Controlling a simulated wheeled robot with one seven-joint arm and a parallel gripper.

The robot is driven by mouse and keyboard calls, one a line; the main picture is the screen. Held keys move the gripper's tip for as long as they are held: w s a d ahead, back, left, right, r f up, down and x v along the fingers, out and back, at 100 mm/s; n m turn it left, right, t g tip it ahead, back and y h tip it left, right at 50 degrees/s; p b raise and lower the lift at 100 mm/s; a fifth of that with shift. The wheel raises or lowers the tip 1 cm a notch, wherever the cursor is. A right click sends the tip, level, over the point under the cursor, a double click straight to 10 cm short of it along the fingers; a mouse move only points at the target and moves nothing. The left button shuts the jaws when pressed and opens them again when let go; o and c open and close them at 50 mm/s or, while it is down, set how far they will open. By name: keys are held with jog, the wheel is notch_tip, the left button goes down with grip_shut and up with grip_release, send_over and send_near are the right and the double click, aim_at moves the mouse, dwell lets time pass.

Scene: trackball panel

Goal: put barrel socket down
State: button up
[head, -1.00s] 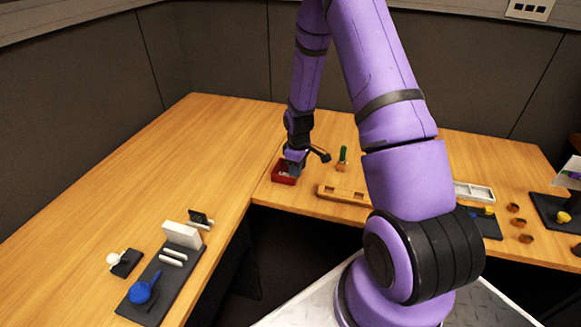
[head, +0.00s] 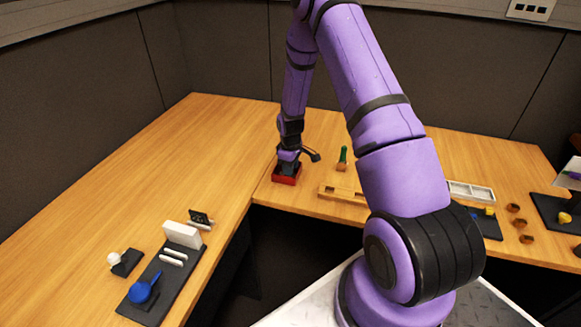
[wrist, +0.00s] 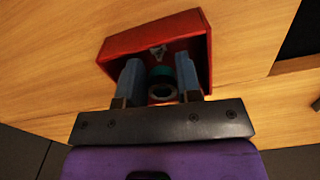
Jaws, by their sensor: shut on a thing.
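My gripper (wrist: 159,78) has its two blue-grey fingers closed on the barrel socket (wrist: 162,91), a small round hollow piece with a dark grey ring and a teal part. The fingers and the socket show against a red open box (wrist: 153,36), within its outline; how far they are above its floor is unclear. In the head view my gripper (head: 287,165) points down at the red box (head: 287,180) near the desk's inner corner. The socket is hidden there. A small grey metal piece (wrist: 158,52) lies inside the box.
A wooden slotted block (head: 342,193) and a green-handled tool (head: 343,158) stand right of the box. A white tray (head: 471,191) and several brown rings (head: 520,223) are farther right. The left desk has a dark board (head: 150,300) with a blue item. Desk behind the box is clear.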

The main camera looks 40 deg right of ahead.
jog(key=shift+f, duration=0.1)
jog(key=o, duration=0.9)
jog(key=shift+o, duration=0.2)
notch_tip(320, 180, up, 12)
jog(key=s+a+r+m+t, duration=0.1)
jog(key=s+a+r, duration=0.25)
jog(key=r, duration=0.55)
jog(key=s+a+r+m+t, duration=0.1)
jog(key=s+a+r, duration=0.25)
jog(key=r, duration=0.45)
jog(key=s+a+r+m+t, duration=0.15)
jog(key=s+r, duration=0.25)
jog(key=r, duration=0.5)
jog(key=s+a+r+m, duration=0.1)
jog(key=s+a+r, duration=0.1)
jog(key=s, duration=0.5)
jog(key=s+a+r+t, duration=0.1)
jog(key=s+a+r, duration=0.2)
jog(key=s, duration=0.5)
jog(key=s+a+r+m, duration=0.1)
jog(key=s+a+r, duration=0.1)
jog(key=s+r, duration=0.2)
jog(key=shift+s+a+m+t, duration=0.25)
jog(key=shift+s+m+t, duration=0.1)
jog(key=shift+s, duration=1.35)
